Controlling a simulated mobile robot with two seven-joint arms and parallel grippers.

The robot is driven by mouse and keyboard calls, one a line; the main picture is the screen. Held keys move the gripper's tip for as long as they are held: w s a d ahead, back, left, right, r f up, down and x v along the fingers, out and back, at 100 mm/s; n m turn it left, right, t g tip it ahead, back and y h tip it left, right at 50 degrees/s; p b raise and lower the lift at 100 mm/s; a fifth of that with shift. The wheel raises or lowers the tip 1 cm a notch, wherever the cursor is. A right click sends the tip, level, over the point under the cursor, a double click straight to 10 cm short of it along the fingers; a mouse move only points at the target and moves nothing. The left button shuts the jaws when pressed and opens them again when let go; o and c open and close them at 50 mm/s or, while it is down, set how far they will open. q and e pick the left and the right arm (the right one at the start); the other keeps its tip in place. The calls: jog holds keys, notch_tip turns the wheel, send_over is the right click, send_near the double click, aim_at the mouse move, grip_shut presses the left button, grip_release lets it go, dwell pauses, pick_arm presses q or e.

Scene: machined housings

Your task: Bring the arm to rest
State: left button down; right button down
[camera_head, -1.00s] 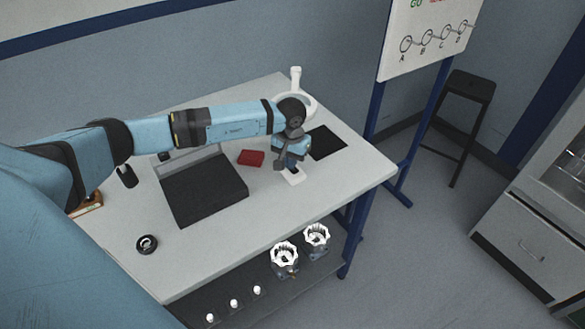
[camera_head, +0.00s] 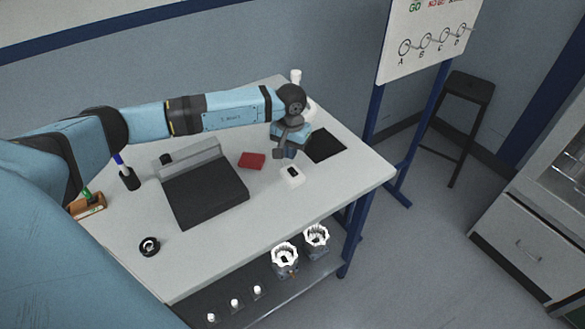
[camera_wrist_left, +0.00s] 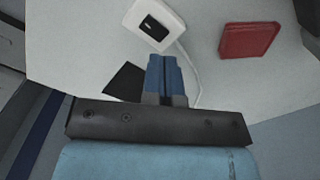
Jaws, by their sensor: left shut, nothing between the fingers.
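My left arm (camera_head: 230,110) reaches in from the left over the grey table (camera_head: 215,255). Its left gripper (camera_head: 288,152) hangs above the table between a red block (camera_head: 252,160) and a black mat (camera_head: 325,145). In the left wrist view the blue fingers of this gripper (camera_wrist_left: 164,72) are together, with nothing between them. A white box with a dark top patch (camera_head: 292,176) lies on the table just in front of the gripper, apart from it; it also shows in the left wrist view (camera_wrist_left: 140,32). My right gripper is not in view.
A black tray-like device (camera_head: 205,192) and a black ring (camera_head: 149,247) lie on the table. A pen cup (camera_head: 130,178) and an orange box (camera_head: 90,206) stand at the left. Two housings (camera_head: 285,258) (camera_head: 317,238) sit on the lower shelf. A white stand (camera_head: 296,77) is behind the gripper.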

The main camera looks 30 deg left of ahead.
pick_arm(q)
jog(key=shift+r, duration=0.8)
